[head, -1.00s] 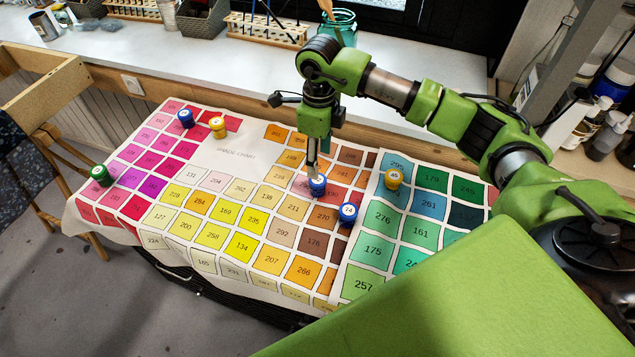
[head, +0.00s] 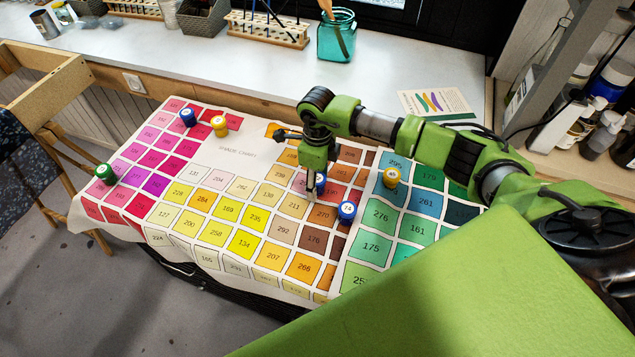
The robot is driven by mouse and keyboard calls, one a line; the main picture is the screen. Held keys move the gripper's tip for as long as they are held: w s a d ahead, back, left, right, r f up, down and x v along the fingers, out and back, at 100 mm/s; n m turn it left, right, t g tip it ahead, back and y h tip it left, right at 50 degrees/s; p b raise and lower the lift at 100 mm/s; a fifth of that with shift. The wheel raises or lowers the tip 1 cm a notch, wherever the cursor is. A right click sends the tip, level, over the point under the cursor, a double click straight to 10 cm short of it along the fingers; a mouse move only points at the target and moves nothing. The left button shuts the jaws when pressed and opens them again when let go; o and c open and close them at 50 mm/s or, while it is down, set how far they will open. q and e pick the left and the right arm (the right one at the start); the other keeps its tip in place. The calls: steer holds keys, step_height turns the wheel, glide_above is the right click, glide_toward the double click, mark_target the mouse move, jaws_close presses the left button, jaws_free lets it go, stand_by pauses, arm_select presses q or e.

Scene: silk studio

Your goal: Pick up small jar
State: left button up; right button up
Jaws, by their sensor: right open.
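Several small jars stand on the shade chart cloth (head: 230,152). A blue-lidded jar (head: 320,183) is partly hidden behind my right gripper (head: 311,196). The gripper points down at the jar's left front side, with its fingers open. I cannot tell whether they touch the jar. Another blue jar (head: 347,210) marked 74 stands close by to the lower right. A yellow jar (head: 391,177) is further right. A blue jar (head: 187,117), a yellow jar (head: 219,126) and a green jar (head: 105,173) stand at the left. My left gripper is out of view.
The pale counter (head: 285,75) behind holds a teal glass jar (head: 336,38), a wooden rack (head: 268,30) and a printed card (head: 435,103). A wooden chair (head: 45,85) is at the left. Bottles (head: 603,135) crowd the right side. The cloth's front middle is clear.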

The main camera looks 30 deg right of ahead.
steer(key=c, duration=1.2)
steer(key=shift+r, duration=0.15)
